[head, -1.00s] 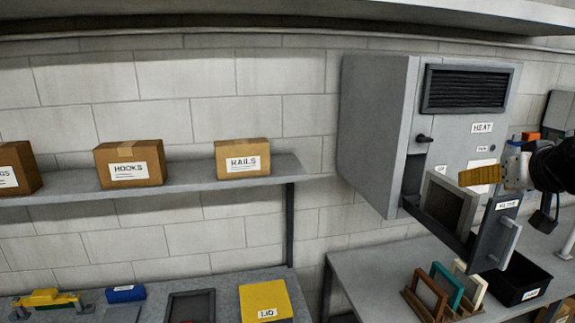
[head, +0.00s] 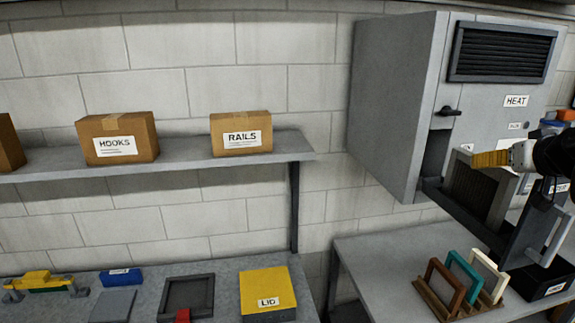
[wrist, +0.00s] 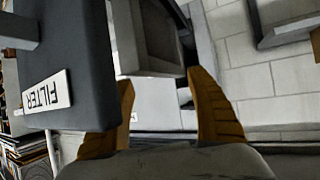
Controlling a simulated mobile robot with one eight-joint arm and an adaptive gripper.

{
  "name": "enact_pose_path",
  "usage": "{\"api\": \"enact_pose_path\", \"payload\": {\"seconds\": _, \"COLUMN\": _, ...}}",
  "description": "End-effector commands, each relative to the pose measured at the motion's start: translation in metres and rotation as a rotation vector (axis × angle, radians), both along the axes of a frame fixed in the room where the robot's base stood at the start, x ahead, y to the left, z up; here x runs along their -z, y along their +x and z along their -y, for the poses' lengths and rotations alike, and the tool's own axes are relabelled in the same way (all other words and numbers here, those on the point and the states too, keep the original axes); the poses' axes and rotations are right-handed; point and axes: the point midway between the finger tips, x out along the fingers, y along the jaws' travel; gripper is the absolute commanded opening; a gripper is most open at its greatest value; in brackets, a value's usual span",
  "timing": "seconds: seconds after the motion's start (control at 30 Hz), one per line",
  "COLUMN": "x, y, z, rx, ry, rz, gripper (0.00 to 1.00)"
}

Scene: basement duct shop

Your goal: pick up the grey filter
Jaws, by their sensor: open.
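The grey filter (head: 474,191) is a framed panel standing tilted in the open lower bay of the grey heater cabinet (head: 397,110). In the wrist view the filter (wrist: 152,66) shows its pale frame edge between and beyond the fingers. My gripper (head: 475,159) has yellow-brown fingers at the filter's top edge in the head view. In the wrist view my gripper (wrist: 160,82) is open, one finger on each side of the frame edge. I cannot tell whether they touch it. The open door (wrist: 55,75), labelled FILTER, is close on the left in the wrist view.
A rack (head: 437,300) with brown, teal and cream frames stands on the bench below. A black bin (head: 545,281) is beside it. Another grey frame (head: 187,299) with a red tab lies on the left bench, next to a yellow LID box (head: 267,293).

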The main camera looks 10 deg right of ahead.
Motion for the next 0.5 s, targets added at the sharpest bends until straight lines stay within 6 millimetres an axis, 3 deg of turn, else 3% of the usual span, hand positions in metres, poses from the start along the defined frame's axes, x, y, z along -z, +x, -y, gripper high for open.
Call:
{"api": "enact_pose_path", "payload": {"seconds": 0.3, "x": 0.016, "y": 0.04, "z": 0.013, "rx": -0.001, "ry": 0.0, "rz": 0.0, "gripper": 0.66}}
{"api": "enact_pose_path", "payload": {"seconds": 0.5, "x": 0.019, "y": 0.044, "z": 0.014, "rx": 0.0, "ry": 0.0, "rz": 0.0, "gripper": 0.66}}
